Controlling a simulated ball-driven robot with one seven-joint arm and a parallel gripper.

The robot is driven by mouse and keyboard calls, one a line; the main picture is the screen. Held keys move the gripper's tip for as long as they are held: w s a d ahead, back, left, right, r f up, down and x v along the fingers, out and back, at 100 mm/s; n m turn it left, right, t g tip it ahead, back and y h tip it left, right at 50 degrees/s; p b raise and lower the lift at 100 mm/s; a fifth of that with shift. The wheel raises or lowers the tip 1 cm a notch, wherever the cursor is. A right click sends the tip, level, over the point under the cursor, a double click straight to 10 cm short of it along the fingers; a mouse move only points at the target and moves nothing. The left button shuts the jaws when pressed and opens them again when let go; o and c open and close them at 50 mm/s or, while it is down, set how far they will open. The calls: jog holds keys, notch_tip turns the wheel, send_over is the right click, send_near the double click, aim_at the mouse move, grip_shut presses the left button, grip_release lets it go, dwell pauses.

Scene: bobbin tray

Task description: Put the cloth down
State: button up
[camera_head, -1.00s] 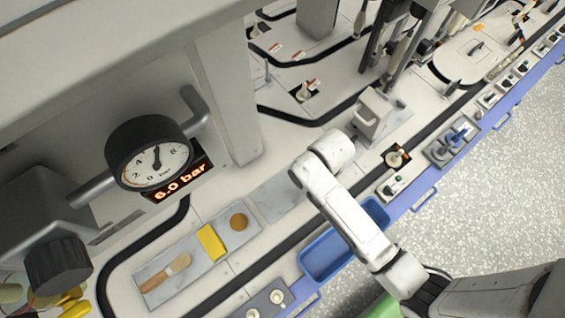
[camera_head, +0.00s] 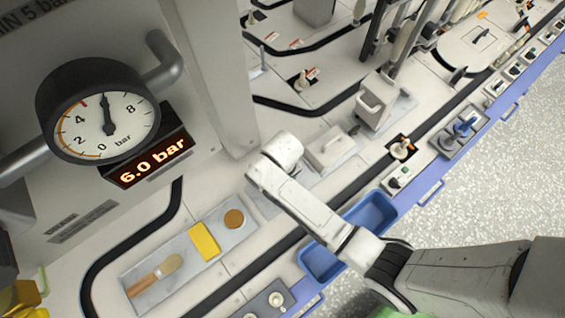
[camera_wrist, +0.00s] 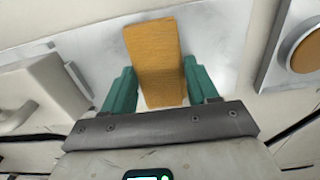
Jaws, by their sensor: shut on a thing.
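In the wrist view, my gripper (camera_wrist: 162,88) has two green fingers shut on a folded orange-brown cloth (camera_wrist: 155,58). The cloth stands out beyond the fingertips, over a pale grey plate (camera_wrist: 95,42). I cannot tell whether the cloth touches the plate. In the head view my own arm hides the gripper and the cloth.
A tray (camera_head: 172,290) holds a brush (camera_head: 155,275), a yellow block (camera_head: 204,241) and a round brown disc (camera_head: 234,218). A grey handled box (camera_head: 331,148) stands on the plate's other side. A blue bin (camera_head: 322,262) lies at the bench edge. A gauge (camera_head: 100,115) reads about 6 bar.

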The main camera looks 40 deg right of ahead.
jog(key=shift+f, duration=0.2)
jog(key=o, duration=0.9)
jog(key=shift+o, duration=0.2)
notch_tip(320, 180, up, 12)
jog(key=p, duration=0.5)
jog(key=s+d+r, duration=0.3)
jog(key=s+d, duration=0.1)
jog(key=s, duration=0.4)
jog(key=s+d+r+t, duration=0.1)
jog(key=s+d+r, duration=0.2)
jog(key=s, duration=0.5)
jog(key=shift+s+d+r, duration=0.15)
jog(key=shift+d+r, duration=0.25)
jog(key=shift+r, duration=0.4)
